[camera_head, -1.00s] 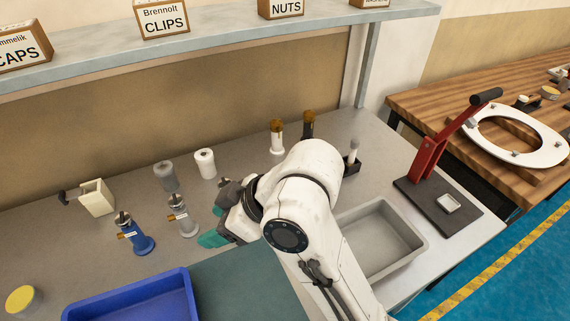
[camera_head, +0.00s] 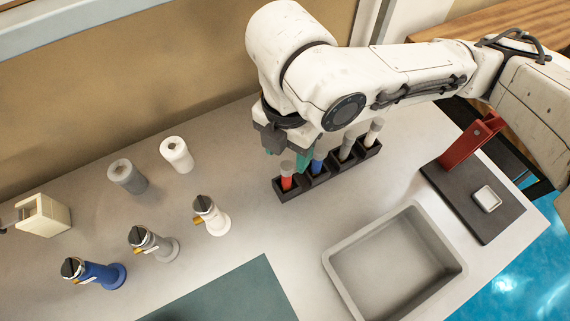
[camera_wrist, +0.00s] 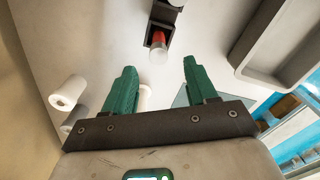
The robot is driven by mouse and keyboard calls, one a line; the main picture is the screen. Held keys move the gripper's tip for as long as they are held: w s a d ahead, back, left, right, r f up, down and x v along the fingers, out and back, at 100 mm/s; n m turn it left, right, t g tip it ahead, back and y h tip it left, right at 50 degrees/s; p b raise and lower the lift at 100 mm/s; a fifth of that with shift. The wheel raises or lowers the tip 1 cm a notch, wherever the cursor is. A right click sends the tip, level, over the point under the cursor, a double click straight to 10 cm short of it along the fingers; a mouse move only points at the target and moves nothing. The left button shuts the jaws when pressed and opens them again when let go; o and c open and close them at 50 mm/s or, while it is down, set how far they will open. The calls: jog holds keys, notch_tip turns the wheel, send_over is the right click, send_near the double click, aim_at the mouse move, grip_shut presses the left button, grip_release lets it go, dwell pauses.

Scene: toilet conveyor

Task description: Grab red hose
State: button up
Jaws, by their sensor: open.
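The red hose (camera_head: 287,178) stands upright in the left-end slot of a black holder (camera_head: 290,194); its top is pale grey. My gripper (camera_wrist: 158,72) has green fingers and is open and empty. In the head view my gripper (camera_head: 288,155) hangs above and behind the red hose, with the fingers partly hidden by the arm. I cannot tell the exact height between them.
A blue hose (camera_head: 317,163) and two grey-topped hoses share the holder. A grey tray (camera_head: 333,258) lies in front, and a red-handled press (camera_head: 462,150) is to the right. Several bottles and two rolls stand left. The bench between bottles and holder is clear.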

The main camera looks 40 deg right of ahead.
aim_at(286, 176)
notch_tip(286, 176, down, 10)
jog(key=shift+w+f, duration=0.1)
jog(key=shift+f, duration=0.05)
dwell(0.5)
jog(key=shift+c, duration=0.4)
grip_shut()
